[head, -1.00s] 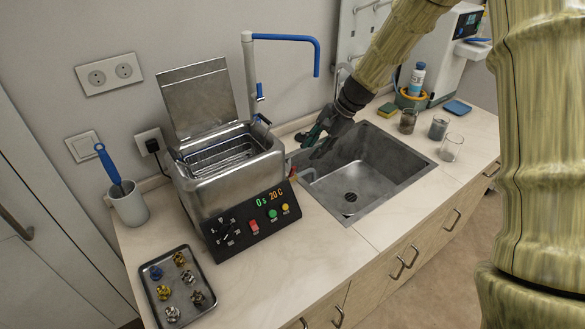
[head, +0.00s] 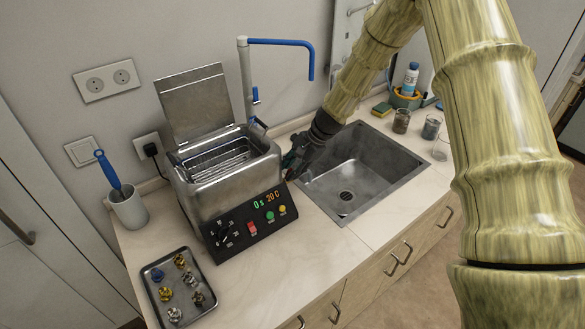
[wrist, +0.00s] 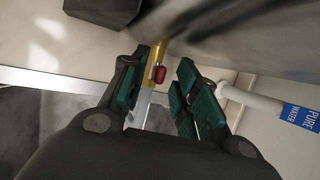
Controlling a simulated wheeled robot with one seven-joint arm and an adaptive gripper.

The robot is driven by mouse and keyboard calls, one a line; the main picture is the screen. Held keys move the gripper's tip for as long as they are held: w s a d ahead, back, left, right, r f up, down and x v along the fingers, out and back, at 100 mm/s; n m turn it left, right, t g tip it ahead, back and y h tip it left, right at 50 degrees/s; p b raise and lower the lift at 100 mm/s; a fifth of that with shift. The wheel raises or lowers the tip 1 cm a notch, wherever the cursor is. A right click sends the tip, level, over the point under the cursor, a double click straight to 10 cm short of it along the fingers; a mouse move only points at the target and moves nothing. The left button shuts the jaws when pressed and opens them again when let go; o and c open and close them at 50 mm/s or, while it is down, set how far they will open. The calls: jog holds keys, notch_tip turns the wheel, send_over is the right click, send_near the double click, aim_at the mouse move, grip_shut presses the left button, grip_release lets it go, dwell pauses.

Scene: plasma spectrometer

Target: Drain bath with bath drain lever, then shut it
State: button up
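The steel ultrasonic bath (head: 222,185) stands on the counter left of the sink, lid raised, its display reading 0 s and 20 C. In the wrist view, the red bath drain lever (wrist: 158,74) sits on a brass fitting (wrist: 158,52) at the bath's side, with a pale tube running down from it. My gripper (wrist: 160,98) is open, its green-padded fingers on either side of the lever; I cannot tell whether either touches it. In the head view my gripper (head: 294,158) is by the bath's right side and hides the lever. The water level inside is not clear.
The sink (head: 385,170) lies right of the bath. A tap (head: 244,75) with a blue spout stands behind; its pure water label (wrist: 299,116) shows in the wrist view. A tray (head: 205,318) of small parts lies front left. Glass jars (head: 401,121) stand right of the sink.

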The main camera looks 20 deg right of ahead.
jog(key=shift+a+f, duration=0.25)
jog(key=shift+f, duration=0.15)
jog(key=shift+c, duration=0.2)
grip_shut()
jog(key=shift+w+r+p, duration=0.1)
jog(key=shift+r+p, duration=0.05)
jog(key=shift+p, duration=0.25)
